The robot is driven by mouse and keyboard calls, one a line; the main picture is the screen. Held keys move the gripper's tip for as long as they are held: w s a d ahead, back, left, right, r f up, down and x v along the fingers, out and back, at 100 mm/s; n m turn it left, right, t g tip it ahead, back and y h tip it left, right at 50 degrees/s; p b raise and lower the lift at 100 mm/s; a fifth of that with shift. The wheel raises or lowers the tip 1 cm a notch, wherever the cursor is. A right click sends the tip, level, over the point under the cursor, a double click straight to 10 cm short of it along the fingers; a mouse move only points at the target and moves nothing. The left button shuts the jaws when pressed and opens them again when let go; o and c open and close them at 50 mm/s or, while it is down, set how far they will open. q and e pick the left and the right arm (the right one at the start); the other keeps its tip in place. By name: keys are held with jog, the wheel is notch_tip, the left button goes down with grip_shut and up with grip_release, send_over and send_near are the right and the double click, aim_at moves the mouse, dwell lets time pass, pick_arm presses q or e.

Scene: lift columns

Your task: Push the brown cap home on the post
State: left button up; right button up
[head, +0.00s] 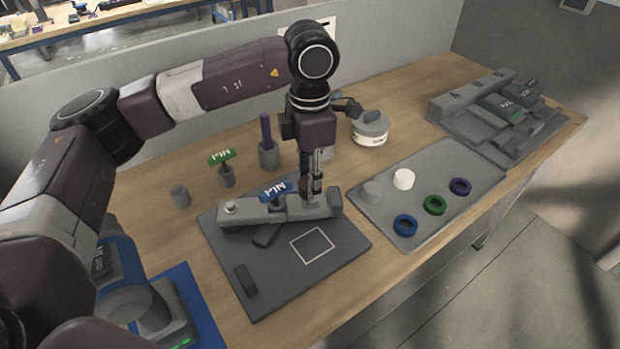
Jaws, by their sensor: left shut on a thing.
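My left gripper (314,192) points straight down over the right end of a grey block (290,209), which lies on a dark grey board (335,272). Its fingers are shut on the brown cap (304,187), a small dark brown piece that shows at their left side. The fingers hide part of the cap. The cap is right at the top of the block; the post under it is hidden, and I cannot tell how far down the cap sits. My right gripper is not in view.
A blue PIN handle (276,189) stands beside the cap. Behind are a green PIN handle (222,156), a holder with a purple rod (266,130) and a round white container (370,133). A grey tray (450,160) with coloured rings lies right.

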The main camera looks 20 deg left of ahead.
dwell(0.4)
pick_arm(q)
jog(key=shift+f, duration=0.2)
jog(key=shift+s+f+b, duration=0.15)
jog(key=shift+b, duration=0.35)
dwell(1.2)
jog(key=o, duration=1.2)
jog(key=shift+o, duration=0.5)
jog(key=o, duration=0.4)
jog(key=shift+c, duration=0.2)
jog(key=shift+w+r, duration=0.2)
jog(key=shift+r, duration=0.1)
jog(key=shift+r+p, duration=0.5)
jog(key=shift+r, duration=0.25)
jog(key=shift+r, duration=0.2)
